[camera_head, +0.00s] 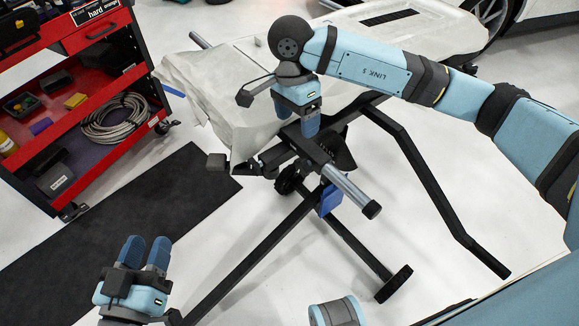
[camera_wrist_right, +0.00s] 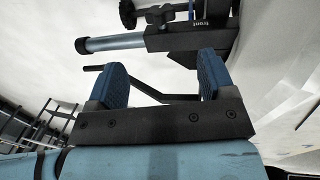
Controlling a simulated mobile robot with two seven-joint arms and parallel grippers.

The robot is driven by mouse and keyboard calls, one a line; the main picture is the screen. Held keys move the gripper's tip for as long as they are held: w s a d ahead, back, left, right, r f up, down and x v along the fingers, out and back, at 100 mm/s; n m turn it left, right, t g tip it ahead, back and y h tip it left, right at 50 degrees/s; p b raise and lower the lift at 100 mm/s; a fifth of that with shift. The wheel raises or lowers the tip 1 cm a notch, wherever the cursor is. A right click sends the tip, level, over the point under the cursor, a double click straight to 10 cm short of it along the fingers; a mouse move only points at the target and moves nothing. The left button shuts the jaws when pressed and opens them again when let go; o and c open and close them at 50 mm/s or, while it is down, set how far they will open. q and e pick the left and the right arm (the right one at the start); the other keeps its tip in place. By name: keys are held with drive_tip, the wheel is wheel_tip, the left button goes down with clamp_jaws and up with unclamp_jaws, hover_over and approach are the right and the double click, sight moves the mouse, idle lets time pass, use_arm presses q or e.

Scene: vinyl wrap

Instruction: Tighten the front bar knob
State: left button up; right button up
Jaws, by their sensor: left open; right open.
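The front bar (camera_head: 345,183) is a silver tube with a black end cap, sticking out of a black stand frame. In the right wrist view the front bar (camera_wrist_right: 115,43) enters a black clamp block (camera_wrist_right: 185,38) labelled "front". A dark knob (camera_wrist_right: 160,15) sits on that block. I cannot make the knob out clearly in the head view. My right gripper (camera_head: 297,118) is open above the frame, by the covered panel's edge. In its wrist view the blue fingers (camera_wrist_right: 163,80) are apart and empty, with the knob beyond them. My left gripper (camera_head: 145,252) is open and empty at lower left.
A panel under pale wrap (camera_head: 215,90) lies on the stand. The stand's black legs (camera_head: 425,175) spread over the white floor. A red tool cart (camera_head: 105,120) stands at the left beside a black mat (camera_head: 120,215). A car wheel (camera_head: 490,15) is at top right.

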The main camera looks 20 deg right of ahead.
sight(301, 161)
drive_tip(key=f, duration=0.3)
drive_tip(key=f+b, duration=0.1)
drive_tip(key=f, duration=0.2)
drive_tip(key=s+f+b, duration=0.1)
drive_tip(key=f, duration=0.2)
drive_tip(key=shift+s+d, duration=0.1)
drive_tip(key=shift+d, duration=0.15)
drive_tip(key=f, duration=0.2)
drive_tip(key=f+b, duration=0.1)
drive_tip(key=shift+s+f, duration=0.25)
drive_tip(key=shift+f, duration=0.5)
use_arm(q)
drive_tip(key=shift+s+d+r+t+h, duration=0.15)
drive_tip(key=shift+d+r+t+h, duration=0.35)
drive_tip(key=shift+d+r+h, duration=0.3)
drive_tip(key=shift+a+r, duration=0.1)
drive_tip(key=shift+a, duration=0.05)
use_arm(e)
drive_tip(key=shift+d, duration=0.1)
drive_tip(key=c, duration=0.9)
